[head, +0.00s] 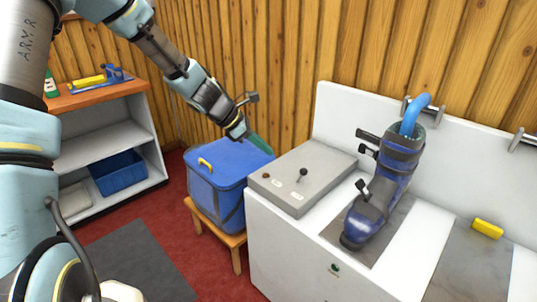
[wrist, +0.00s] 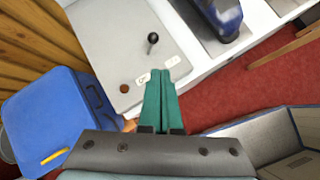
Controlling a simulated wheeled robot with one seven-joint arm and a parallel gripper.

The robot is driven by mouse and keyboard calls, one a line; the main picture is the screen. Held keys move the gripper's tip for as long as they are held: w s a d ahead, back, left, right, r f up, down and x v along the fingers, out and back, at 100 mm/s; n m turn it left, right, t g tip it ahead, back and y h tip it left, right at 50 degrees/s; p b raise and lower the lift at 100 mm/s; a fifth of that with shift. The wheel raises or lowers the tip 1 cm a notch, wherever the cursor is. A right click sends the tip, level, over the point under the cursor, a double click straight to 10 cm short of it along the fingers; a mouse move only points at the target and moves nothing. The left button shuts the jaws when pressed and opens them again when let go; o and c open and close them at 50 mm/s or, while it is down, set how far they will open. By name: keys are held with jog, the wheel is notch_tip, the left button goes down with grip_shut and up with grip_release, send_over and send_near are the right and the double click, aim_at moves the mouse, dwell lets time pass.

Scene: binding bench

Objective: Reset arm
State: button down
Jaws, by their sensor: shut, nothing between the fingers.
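My gripper (wrist: 161,100) shows in the wrist view with its two green fingers shut together and nothing between them. In the head view my gripper (head: 246,139) hangs in the air at the end of my arm, over or just behind the blue box (head: 228,158). In the wrist view the fingertips overlap the grey control box, apparently from above. The fingers are partly hidden by my wrist in the head view.
The blue lidded box sits on a wooden stool (head: 236,240). A grey control box (head: 305,175) with a lever and a blue boot (head: 384,190) stand on the white bench (head: 275,245). A yellow block (head: 487,228) lies at right. A shelf (head: 105,135) stands left.

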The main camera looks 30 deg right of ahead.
jog(key=shift+a+r, duration=0.15)
jog(key=s+a+r+m+t+y, duration=0.2)
jog(key=a+m+y, duration=0.2)
jog(key=a, duration=1.6)
jog(key=s+a+r+m+t+y, duration=0.1)
jog(key=a+m, duration=0.9)
jog(key=a, duration=1)
notch_tip(320, 180, up, 2)
jog(key=s+y, duration=0.1)
jog(key=y, duration=0.2)
jog(key=shift+s+r+t, duration=0.2)
jog(key=shift+s+t, duration=0.2)
jog(key=shift+a, duration=0.1)
